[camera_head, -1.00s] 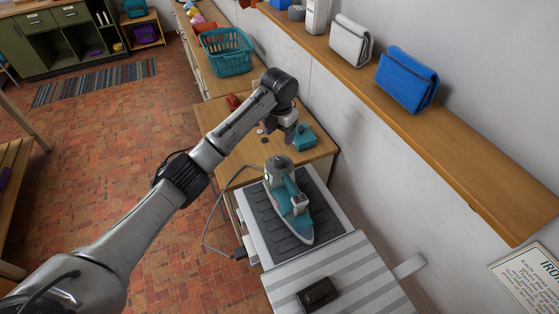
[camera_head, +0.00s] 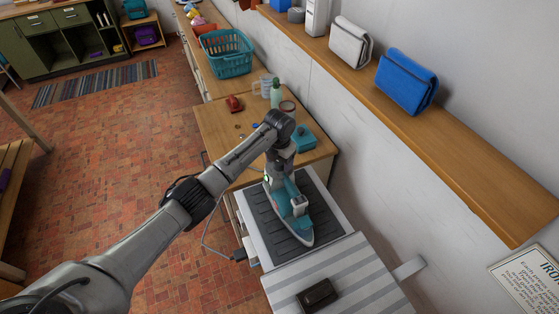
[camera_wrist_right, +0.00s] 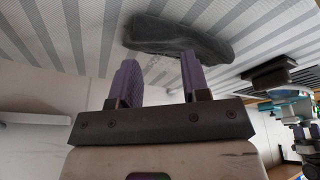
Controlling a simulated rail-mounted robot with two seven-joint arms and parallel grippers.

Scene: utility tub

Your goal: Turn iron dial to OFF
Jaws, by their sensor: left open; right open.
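The teal and grey iron (camera_head: 290,212) rests on a dark ridged pad (camera_head: 262,208) in the head view. Its dial is too small or hidden to make out. My left gripper (camera_head: 276,178) is over the far end of the iron, pointing down; its fingertips are partly hidden, and I cannot tell whether they touch it. In the right wrist view, my right gripper (camera_wrist_right: 160,78) is open, with purple fingers apart and nothing between them. The iron also shows at that view's right edge (camera_wrist_right: 290,106).
A striped board (camera_head: 345,275) with a dark block (camera_head: 317,294) lies in front of the iron. A teal box (camera_head: 304,138), a green bottle (camera_head: 276,94) and a red object (camera_head: 234,103) stand on the wooden table behind. A wall shelf (camera_head: 450,150) runs along the right.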

